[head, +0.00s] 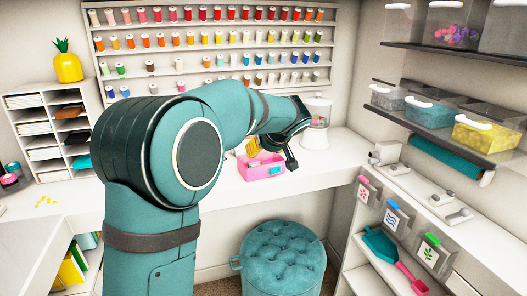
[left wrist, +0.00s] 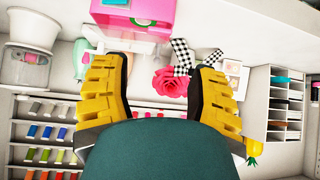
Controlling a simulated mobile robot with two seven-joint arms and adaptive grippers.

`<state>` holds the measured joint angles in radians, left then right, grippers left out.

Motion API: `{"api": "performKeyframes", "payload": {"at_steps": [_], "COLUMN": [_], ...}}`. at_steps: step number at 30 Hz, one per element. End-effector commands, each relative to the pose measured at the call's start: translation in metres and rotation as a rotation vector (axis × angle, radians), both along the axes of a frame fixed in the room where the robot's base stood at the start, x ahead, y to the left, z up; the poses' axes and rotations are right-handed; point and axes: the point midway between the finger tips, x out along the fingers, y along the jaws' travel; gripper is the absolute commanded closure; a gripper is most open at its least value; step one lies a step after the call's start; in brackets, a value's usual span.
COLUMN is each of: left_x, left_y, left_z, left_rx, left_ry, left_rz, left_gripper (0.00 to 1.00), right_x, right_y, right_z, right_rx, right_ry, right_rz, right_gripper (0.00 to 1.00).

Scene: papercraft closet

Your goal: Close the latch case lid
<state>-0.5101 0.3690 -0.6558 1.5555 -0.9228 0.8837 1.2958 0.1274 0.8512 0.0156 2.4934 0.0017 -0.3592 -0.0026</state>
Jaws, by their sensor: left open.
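The pink latch case (head: 262,170) stands on the white counter, near its front edge, with a teal latch (head: 276,170) on its front. My left gripper (head: 271,153) is open above and in front of the case, hiding part of its top. In the left wrist view, the case (left wrist: 152,30) shows at the top, its teal latch (left wrist: 115,3) at the frame edge. The open yellow fingers (left wrist: 158,68) point toward it with nothing between them. I cannot tell how far the lid stands open. My right gripper is not in view.
A white and glass dispenser (head: 315,125) stands right of the case. Thread racks (head: 215,68) line the wall behind. A pink paper rose (left wrist: 155,82) is near the case. A teal stool (head: 280,262) is below the counter. The counter right of the case is mostly clear.

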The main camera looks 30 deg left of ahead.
Motion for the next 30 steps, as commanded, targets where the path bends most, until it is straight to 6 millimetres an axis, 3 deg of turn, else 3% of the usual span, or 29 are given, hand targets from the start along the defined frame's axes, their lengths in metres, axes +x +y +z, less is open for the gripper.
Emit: {"api": "performKeyframes", "payload": {"at_steps": [1,4,8,12,21,25,30], "left_x": [0.0,0.0,-0.004,-0.011,-0.021,-0.023,-0.025], "left_y": [-0.001,-0.001,0.001,0.005,-0.003,-0.01,-0.014], "left_z": [-0.003,-0.017,-0.044,-0.07,-0.105,-0.117,-0.127], "left_rx": [0.022,0.136,0.417,0.763,1.386,1.553,1.648], "left_ry": [0.027,0.153,0.488,0.95,1.939,2.235,2.408], "left_rz": [-0.012,-0.08,-0.258,-0.491,-0.935,-1.045,-1.101], "left_gripper": [0.64,0.99,1.0,1.0,1.0,1.0,1.0], "right_x": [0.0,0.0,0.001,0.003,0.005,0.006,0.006], "right_y": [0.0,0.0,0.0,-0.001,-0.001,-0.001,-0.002], "right_z": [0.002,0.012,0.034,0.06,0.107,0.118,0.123], "right_rx": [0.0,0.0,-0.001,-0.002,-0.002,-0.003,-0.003], "right_ry": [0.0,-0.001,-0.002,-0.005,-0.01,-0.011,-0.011], "right_rz": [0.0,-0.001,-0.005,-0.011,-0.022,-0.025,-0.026], "right_gripper": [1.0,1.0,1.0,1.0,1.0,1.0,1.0]}}
